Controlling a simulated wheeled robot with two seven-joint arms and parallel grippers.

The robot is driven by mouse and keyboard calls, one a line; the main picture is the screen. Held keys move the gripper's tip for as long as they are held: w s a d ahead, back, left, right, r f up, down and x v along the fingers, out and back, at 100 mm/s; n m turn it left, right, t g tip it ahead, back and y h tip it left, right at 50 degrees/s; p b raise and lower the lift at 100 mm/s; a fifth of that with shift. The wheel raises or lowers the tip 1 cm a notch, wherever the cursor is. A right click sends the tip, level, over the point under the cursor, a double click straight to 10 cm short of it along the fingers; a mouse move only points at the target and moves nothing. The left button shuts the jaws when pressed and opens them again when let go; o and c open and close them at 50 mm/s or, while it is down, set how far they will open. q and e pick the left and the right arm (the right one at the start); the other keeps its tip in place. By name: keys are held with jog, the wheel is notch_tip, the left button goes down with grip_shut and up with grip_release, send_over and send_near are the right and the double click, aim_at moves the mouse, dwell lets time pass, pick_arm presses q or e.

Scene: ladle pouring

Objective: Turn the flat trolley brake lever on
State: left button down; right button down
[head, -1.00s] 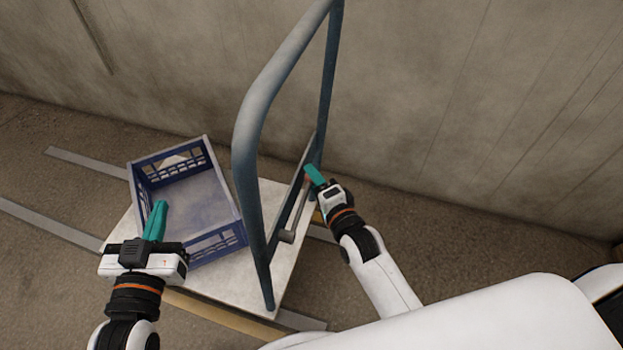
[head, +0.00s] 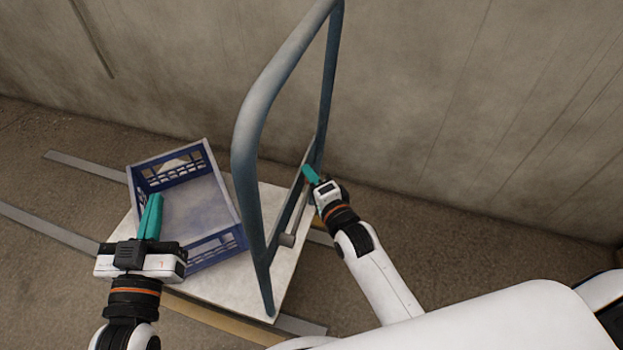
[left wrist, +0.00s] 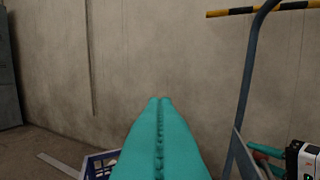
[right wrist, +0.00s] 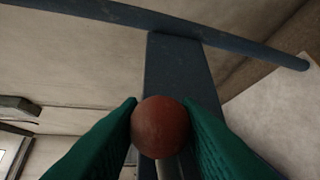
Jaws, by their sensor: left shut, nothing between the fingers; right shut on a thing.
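The flat trolley has a pale deck (head: 262,298) and a tall blue-grey push handle (head: 246,140). A round red-brown knob (right wrist: 159,127) sits between the fingers of my right gripper (right wrist: 160,122), which is shut on it. In the head view my right gripper (head: 310,175) is at the right side of the handle frame, by its crossbar, and hides the knob. A thin grey rod shows below the knob in the right wrist view. My left gripper (head: 151,216) is shut and empty, in front of the blue crate, and shows in the left wrist view (left wrist: 159,130).
An open blue crate (head: 216,243) stands on the deck, left of the handle. A grey stub (head: 287,240) sticks out low on the handle frame. A concrete wall (head: 480,120) closes off the back. Flat metal strips (head: 85,164) lie on the floor at left.

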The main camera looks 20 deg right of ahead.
aim_at(306, 196)
jog(key=shift+f, duration=0.2)
